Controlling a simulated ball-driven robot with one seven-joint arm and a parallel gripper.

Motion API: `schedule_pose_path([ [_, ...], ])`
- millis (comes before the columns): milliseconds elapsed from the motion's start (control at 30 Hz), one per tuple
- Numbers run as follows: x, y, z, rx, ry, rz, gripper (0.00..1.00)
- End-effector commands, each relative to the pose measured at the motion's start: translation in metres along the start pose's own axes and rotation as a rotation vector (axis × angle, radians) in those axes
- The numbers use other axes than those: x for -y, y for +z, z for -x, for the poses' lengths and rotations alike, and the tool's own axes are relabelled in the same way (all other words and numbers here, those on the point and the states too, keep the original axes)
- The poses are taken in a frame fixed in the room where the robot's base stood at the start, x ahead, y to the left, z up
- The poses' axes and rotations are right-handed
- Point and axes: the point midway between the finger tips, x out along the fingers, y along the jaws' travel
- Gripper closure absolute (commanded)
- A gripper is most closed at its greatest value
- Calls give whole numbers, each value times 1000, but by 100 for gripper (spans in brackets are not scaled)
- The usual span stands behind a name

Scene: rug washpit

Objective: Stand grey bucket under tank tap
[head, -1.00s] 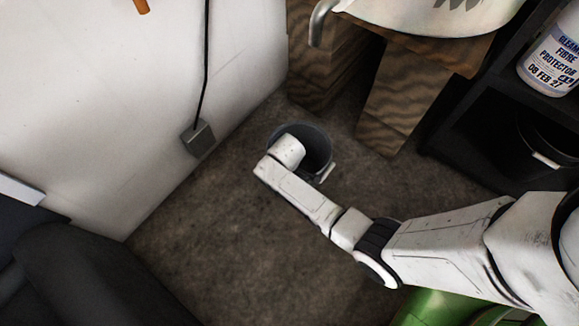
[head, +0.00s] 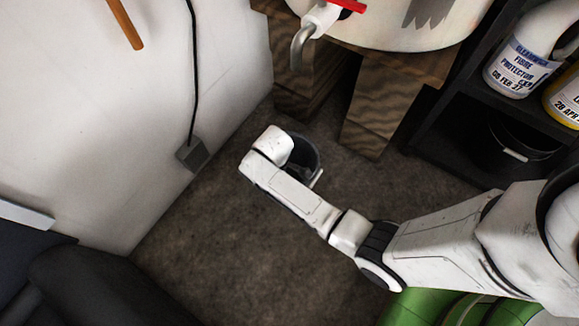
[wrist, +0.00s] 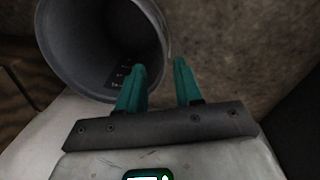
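The grey bucket (head: 308,156) stands on the dark floor, in front and left of the tank's wooden stand; the end of my arm hides its left side. In the wrist view the bucket's open mouth (wrist: 95,45) fills the upper left. My gripper (wrist: 160,72) has its teal fingers apart at the rim: the left finger overlaps the mouth, the right is just outside. A gap shows between them, and I cannot tell whether either touches the wall. The tap (head: 302,42), with a red lever, hangs from the pale tank (head: 385,25) above and behind the bucket.
The wooden stand (head: 372,115) has thick legs. A black shelf (head: 440,125) at the right holds bottles (head: 520,62) and a dark bucket (head: 522,145). A white wall with a grey box (head: 192,155) and cable is at the left. Green rolls (head: 440,308) lie at the bottom.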

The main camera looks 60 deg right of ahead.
Motion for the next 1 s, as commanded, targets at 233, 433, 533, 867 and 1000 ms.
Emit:
schedule_pose_path([
  [233,13,10,10,-12,-13,-36,65],
  [433,48,55,56,-41,-48,-173,65],
  [533,60,84,85,-50,-59,-248,65],
  [867,72,144,152,-65,-61,-383,65],
  [1000,72,147,156,-67,-60,-392,65],
])
